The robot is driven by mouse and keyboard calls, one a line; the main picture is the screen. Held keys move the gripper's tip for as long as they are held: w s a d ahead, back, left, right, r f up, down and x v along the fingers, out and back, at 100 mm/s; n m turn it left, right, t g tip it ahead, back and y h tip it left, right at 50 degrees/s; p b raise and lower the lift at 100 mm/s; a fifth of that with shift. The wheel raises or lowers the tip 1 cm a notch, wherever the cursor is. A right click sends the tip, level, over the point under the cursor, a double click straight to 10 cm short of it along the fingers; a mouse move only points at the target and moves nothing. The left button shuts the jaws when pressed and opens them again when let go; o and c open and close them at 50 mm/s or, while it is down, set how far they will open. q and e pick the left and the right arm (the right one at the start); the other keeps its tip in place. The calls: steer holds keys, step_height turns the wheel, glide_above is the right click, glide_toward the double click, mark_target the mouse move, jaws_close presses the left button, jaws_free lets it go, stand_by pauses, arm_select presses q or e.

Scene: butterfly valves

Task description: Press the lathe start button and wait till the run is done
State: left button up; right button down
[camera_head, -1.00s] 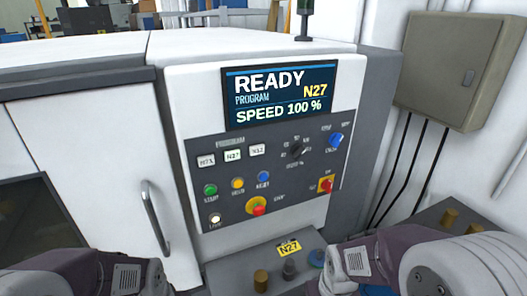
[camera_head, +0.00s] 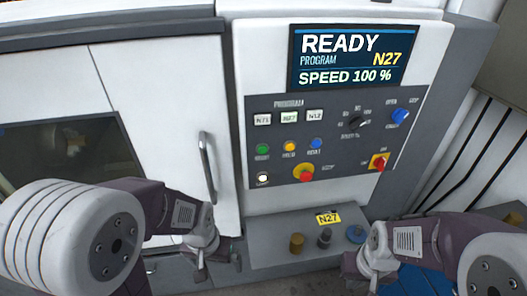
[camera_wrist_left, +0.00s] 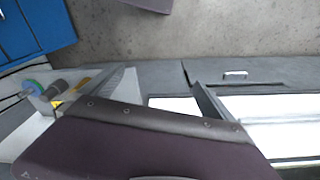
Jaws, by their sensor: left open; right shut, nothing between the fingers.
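The lathe's grey control panel (camera_head: 330,135) faces me in the head view. Its green start button (camera_head: 262,149) is at the left, beside a yellow and a blue button. The screen (camera_head: 352,58) above reads READY, program N27, speed 100 %. My left gripper (camera_head: 215,264) is open, low in front of the lathe door, below and left of the start button and apart from it. My right gripper (camera_head: 362,270) is shut and empty, below the panel near the ledge's right end. The left wrist view does not show the start button.
A red stop button (camera_head: 305,173) and a red switch (camera_head: 379,162) are on the panel. The door handle (camera_head: 208,168) stands out left of the panel. A white lamp (camera_head: 262,179) is lit.

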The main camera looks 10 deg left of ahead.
arm_select(q)
jaws_close()
stand_by(1.5)
